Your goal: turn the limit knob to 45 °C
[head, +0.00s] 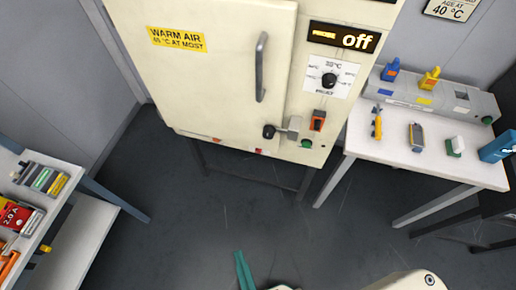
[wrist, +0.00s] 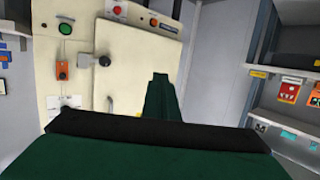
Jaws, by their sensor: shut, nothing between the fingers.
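The limit knob (head: 329,80) is a small round black knob on a white dial plate (head: 345,72) at the upper right of the cream cabinet front. The scale numbers and pointer are too small to read surely. In the head view my gripper (head: 241,256) shows as a green finger at the bottom edge, well below and apart from the knob. In the wrist view my gripper (wrist: 159,80) is shut and empty, its green fingers pointing toward the cabinet.
The cabinet door (head: 215,65) is closed, with a long handle (head: 261,67). A lit display (head: 344,37) reads "off". A latch (head: 292,128), orange switch (head: 318,120) and green button (head: 306,143) sit below the dial. A white table (head: 430,167) stands right, shelves left; the floor between is clear.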

